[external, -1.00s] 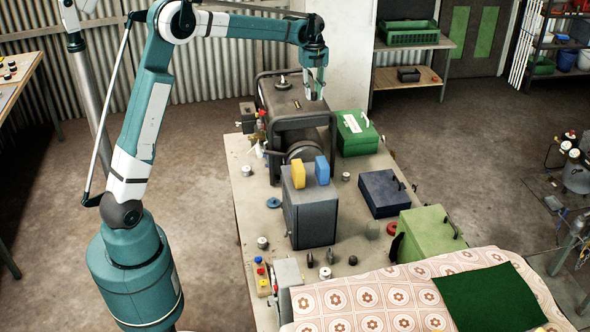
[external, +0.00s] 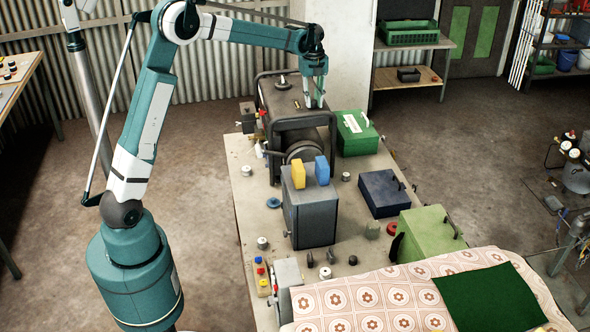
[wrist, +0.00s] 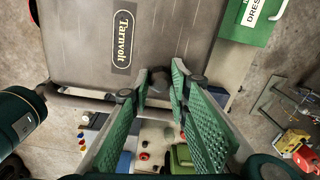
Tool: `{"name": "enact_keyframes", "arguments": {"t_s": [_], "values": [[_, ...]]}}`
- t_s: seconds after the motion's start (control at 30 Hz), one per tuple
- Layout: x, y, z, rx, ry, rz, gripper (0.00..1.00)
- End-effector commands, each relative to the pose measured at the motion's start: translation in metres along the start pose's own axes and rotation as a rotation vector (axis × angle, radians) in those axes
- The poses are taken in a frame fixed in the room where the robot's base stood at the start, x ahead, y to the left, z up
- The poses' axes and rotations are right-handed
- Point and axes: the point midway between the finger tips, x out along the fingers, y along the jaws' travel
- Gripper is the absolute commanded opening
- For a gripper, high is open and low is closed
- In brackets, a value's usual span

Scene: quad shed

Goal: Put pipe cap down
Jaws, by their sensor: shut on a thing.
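My gripper (external: 315,105) is above the right part of the dark generator (external: 284,101) on the bench. In the wrist view my gripper (wrist: 158,85) points at the generator top (wrist: 190,35), which carries a "Tarnvolt" label. The two green padded fingers are shut on a small dark thing (wrist: 159,77) at their tips, which I take to be the pipe cap.
A tubular frame (external: 307,119) surrounds the generator. A green box (external: 357,134) stands close on its right. A grey box with yellow and blue blocks (external: 309,212) stands in front. Several small round fittings lie on the bench (external: 246,205), which has bare patches on its left side.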

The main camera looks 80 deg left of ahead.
Motion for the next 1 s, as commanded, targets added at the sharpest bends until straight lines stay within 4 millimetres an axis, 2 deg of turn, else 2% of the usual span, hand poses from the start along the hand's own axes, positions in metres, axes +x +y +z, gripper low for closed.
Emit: {"name": "enact_keyframes", "arguments": {"t_s": [0.1, 0.13, 0.23, 0.7, 0.87, 1.0], "values": [[0.004, 0.0, 0.0, 0.0, 0.0, 0.0, 0.12], [0.003, 0.0, 0.0, 0.0, 0.0, 0.0, 0.23], [0.003, 0.0, 0.0, 0.0, 0.0, 0.0, 0.34], [-0.002, 0.0, 0.0, 0.0, 0.0, 0.0, 0.34], [-0.013, 0.0, 0.0, 0.0, 0.0, 0.0, 0.34], [-0.031, 0.0, 0.0, 0.0, 0.0, 0.0, 0.34]]}}
